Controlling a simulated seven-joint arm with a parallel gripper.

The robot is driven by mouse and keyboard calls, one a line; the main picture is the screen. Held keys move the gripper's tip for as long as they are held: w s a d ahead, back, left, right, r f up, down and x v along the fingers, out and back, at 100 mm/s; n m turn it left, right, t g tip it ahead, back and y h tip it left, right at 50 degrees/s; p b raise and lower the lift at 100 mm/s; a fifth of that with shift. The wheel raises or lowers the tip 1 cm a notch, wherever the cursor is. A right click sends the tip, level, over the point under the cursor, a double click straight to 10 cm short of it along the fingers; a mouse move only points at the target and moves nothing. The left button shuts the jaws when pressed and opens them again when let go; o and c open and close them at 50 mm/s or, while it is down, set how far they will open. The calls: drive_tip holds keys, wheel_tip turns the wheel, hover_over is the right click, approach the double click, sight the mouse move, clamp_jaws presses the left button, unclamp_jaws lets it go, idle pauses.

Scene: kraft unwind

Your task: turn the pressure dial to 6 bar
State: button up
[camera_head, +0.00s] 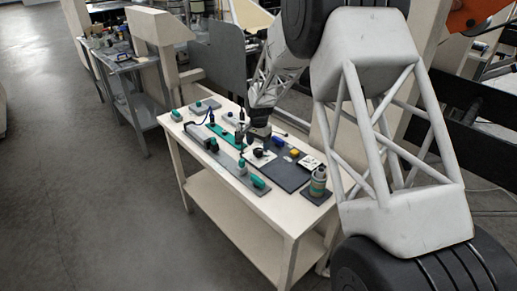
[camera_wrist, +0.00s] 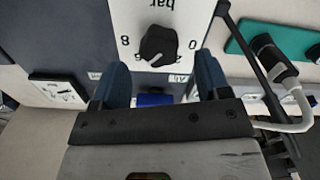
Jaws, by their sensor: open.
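The pressure dial (camera_wrist: 158,45) is a black knob on a white plate marked "bar", which looks upside down in the wrist view. An 8 and a 0 show beside it; the other numbers are small or partly hidden, and I cannot tell which one the knob points to. In the head view the dial (camera_head: 259,154) sits on the dark panel on the table. My gripper (camera_wrist: 161,72) is open, its two blue fingers apart and empty, on either side of the knob's near side. In the head view my gripper (camera_head: 258,137) is just above the dial, small and dark.
A blue button (camera_wrist: 154,100) shows between my fingers. A black tool with a pale cable (camera_wrist: 274,58) lies right of my gripper.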

sight(258, 150)
drive_tip(key=shift+r, duration=2.25)
drive_tip(key=shift+s+d+r, duration=0.25)
drive_tip(key=shift+r, duration=0.15)
drive_tip(key=s+d+r+n, duration=0.1)
drive_tip(key=s+d+r, duration=0.4)
drive_tip(key=s+r, duration=0.25)
drive_tip(key=s+d+r+n+t, duration=0.1)
drive_tip(key=s+d+r, duration=0.45)
drive_tip(key=s, duration=0.35)
drive_tip(key=s+d+r+n, duration=0.1)
drive_tip(key=s+d+r, duration=0.3)
drive_tip(key=s+r, duration=0.35)
drive_tip(key=s+d+n, duration=0.1)
drive_tip(key=s+d, duration=0.3)
drive_tip(key=s, duration=1.1)
drive_tip(key=s+d+n+t, duration=0.1)
drive_tip(key=s+d, duration=0.2)
drive_tip(key=s, duration=1.1)
drive_tip(key=shift+s+d+f+n+t, duration=0.2)
drive_tip(key=shift+s+d+n+t, duration=0.1)
drive_tip(key=shift+s+d+n, duration=0.1)
